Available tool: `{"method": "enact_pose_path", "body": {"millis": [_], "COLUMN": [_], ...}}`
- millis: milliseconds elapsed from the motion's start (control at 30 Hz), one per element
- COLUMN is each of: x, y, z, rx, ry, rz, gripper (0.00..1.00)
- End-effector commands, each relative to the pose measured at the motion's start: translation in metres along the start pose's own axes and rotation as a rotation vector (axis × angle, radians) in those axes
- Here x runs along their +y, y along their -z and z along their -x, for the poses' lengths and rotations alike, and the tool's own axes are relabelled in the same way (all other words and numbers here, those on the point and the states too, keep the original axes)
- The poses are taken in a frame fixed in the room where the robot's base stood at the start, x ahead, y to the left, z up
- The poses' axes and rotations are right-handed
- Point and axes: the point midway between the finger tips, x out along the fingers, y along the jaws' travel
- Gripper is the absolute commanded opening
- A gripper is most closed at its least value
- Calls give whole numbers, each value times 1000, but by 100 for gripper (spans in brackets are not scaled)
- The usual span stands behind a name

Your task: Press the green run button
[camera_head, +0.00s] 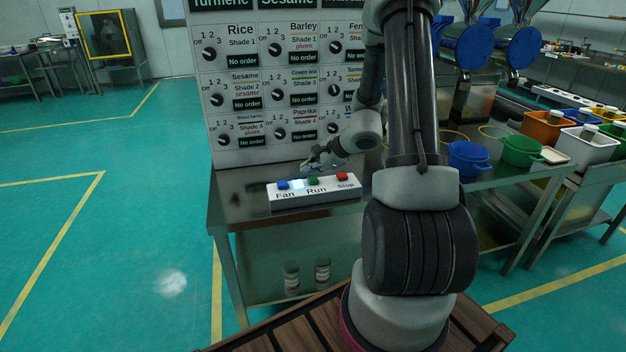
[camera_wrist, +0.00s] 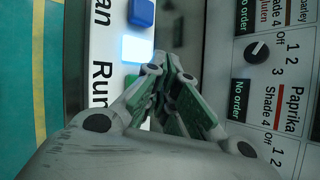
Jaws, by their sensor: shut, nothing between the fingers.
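The green run button (camera_head: 313,181) sits in the middle of a white button box on the metal table, behind the label "Run". A blue button labelled "Fan" (camera_head: 283,184) is to its left and a red button labelled "Stop" (camera_head: 342,176) to its right. My gripper (camera_head: 309,164) is just behind and above the box, near the green button. In the wrist view my gripper (camera_wrist: 172,65) is shut and empty. Its fingers and links hide most or all of the green button there. I cannot tell whether the fingers touch it.
A lit white square (camera_wrist: 137,49) lies between the blue and green buttons. A panel of knobs (camera_head: 275,90) with "No order" displays stands behind the table (camera_head: 235,205). Blue (camera_head: 468,158) and green (camera_head: 520,152) containers stand on a table to the right. Open floor lies left.

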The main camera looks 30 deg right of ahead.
Motion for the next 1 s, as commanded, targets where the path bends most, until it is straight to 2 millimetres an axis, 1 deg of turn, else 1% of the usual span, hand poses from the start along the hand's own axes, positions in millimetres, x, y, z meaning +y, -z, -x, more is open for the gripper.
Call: {"method": "enact_pose_path", "body": {"millis": [133,233,533,700,1000], "x": [0,-4,-19,-25,-25], "y": [0,-4,-19,-25,-25], "z": [0,4,26,34,35], "rx": [0,-1,-1,0,0], "ry": [0,1,1,0,0], "rz": [1,3,4,2,0], "gripper": [0,0,0,0,0]}}
